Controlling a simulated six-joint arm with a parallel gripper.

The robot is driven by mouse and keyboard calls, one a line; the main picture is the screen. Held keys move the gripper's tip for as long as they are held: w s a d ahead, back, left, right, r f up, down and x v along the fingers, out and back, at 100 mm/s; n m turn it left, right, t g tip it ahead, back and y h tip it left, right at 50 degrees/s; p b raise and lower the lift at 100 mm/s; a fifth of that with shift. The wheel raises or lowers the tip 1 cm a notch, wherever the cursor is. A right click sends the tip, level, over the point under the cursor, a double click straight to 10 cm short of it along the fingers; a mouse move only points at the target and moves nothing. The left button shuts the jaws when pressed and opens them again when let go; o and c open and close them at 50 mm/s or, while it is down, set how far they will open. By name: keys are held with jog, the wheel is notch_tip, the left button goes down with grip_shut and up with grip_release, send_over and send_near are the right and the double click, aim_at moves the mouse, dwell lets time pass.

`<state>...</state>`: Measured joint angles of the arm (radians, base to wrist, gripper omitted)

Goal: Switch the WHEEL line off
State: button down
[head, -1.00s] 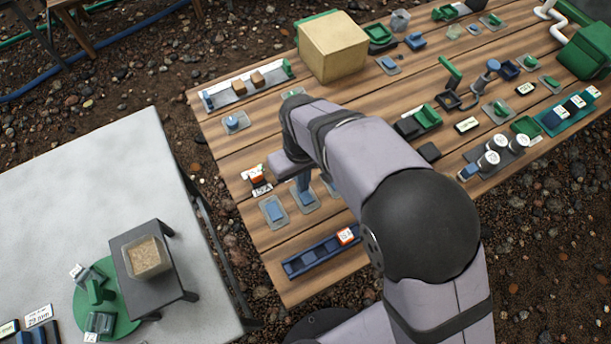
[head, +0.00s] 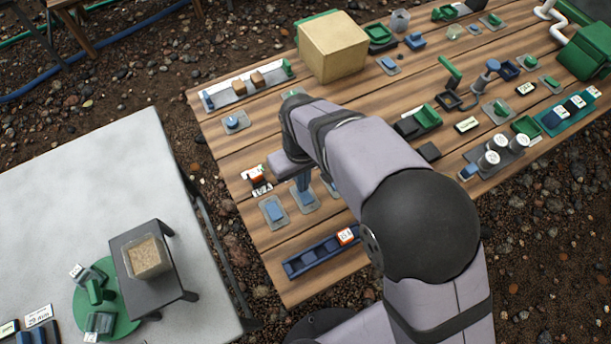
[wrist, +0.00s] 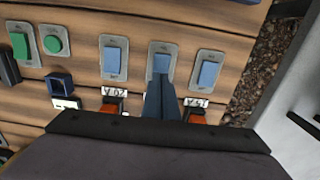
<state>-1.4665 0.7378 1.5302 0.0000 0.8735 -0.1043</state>
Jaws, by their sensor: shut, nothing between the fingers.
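Three blue rocker switches on grey plates stand in a row on the wooden table. In the wrist view they are the left switch (wrist: 115,58), the middle switch (wrist: 161,63) and the right switch (wrist: 207,72). I cannot read which one is the WHEEL line. My gripper (wrist: 160,82) is shut and empty, its blue fingers pointing at the middle switch. The fingertips overlap the switch's near end; I cannot tell whether they touch. In the head view my gripper (head: 302,186) is over the middle of the row, with one switch (head: 274,210) clear beside it.
Orange tags with white labels (wrist: 113,103) lie near the switches. Green controls (wrist: 20,46) sit farther left. In the head view a blue slotted tray (head: 308,258) lies at the table's near edge, and a large tan box (head: 332,48) stands at the back. My arm covers the table's middle.

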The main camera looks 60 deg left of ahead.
jog(key=shift+f+b, duration=0.35)
jog(key=shift+f, duration=0.45)
jog(key=shift+r, duration=0.1)
dwell(0.3)
notch_tip(320, 180, up, 7)
jog(key=p, duration=0.6)
jog(key=shift+w, duration=0.1)
dwell(0.5)
jog(key=w+d+r+m+p, duration=0.1)
jog(key=w+d+r+m, duration=0.3)
jog(key=w+d, duration=0.7)
jog(key=w+d+r+m+p, duration=0.1)
jog(key=w+d+r+m, duration=0.3)
jog(key=w+d, duration=0.75)
jog(key=s+d+m, duration=0.2)
jog(key=d+m, duration=0.1)
jog(key=d, duration=0.5)
jog(key=s+d+r+m+p, duration=0.1)
jog(key=s+d+m, duration=0.1)
jog(key=d, duration=0.7)
jog(key=s+d+m, duration=0.1)
jog(key=d+m, duration=0.4)
jog(key=d, duration=0.3)
jog(key=shift+s+d+r, duration=0.2)
jog(key=shift+s+r, duration=0.05)
jog(key=shift+s, duration=0.15)
